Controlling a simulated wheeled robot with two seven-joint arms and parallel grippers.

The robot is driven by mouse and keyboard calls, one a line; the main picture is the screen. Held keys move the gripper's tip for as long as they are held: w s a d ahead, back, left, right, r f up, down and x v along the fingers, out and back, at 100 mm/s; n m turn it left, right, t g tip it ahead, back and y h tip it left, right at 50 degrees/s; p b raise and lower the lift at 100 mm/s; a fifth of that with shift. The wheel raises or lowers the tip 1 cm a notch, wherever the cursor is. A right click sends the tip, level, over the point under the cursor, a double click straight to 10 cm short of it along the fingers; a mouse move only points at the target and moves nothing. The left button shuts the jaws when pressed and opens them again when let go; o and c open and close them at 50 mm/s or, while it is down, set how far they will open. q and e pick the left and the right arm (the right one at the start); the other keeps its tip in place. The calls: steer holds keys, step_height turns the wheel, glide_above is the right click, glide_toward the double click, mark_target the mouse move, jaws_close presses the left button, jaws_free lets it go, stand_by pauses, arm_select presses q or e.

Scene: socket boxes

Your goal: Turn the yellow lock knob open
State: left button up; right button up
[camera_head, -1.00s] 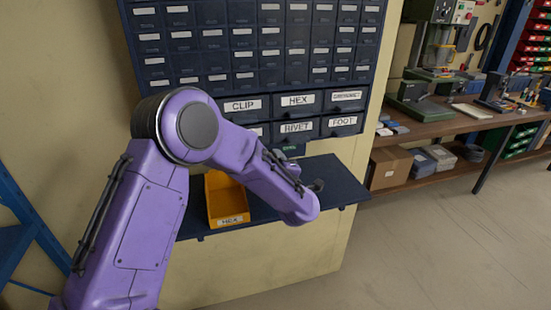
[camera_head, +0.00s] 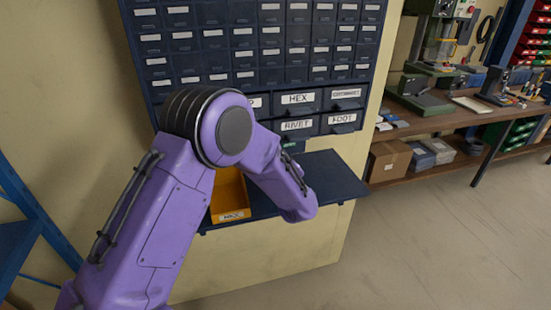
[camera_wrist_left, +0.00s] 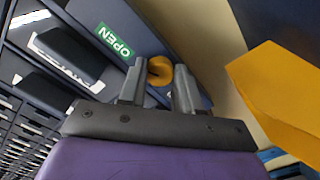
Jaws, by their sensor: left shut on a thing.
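The yellow lock knob (camera_wrist_left: 158,68) shows in the left wrist view between the two fingertips of my left gripper (camera_wrist_left: 161,76), which is shut on it. In the head view my purple left arm hides the knob and the gripper. My right gripper is in neither view.
A yellow-orange bin (camera_head: 229,193) stands on the dark shelf (camera_head: 335,178) below the drawer cabinet (camera_head: 268,50), partly behind my arm; it also shows close to my gripper in the left wrist view (camera_wrist_left: 275,90). A workbench (camera_head: 440,122) stands at the right.

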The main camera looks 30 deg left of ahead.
arm_select(q)
steer(key=shift+f, duration=0.15)
steer(key=o, duration=1.1)
steer(key=shift+c, duration=0.2)
steer(key=b+v, duration=0.3)
steer(key=v, duration=0.7)
steer(key=shift+s+d, duration=0.15)
steer(key=shift+s, duration=0.1)
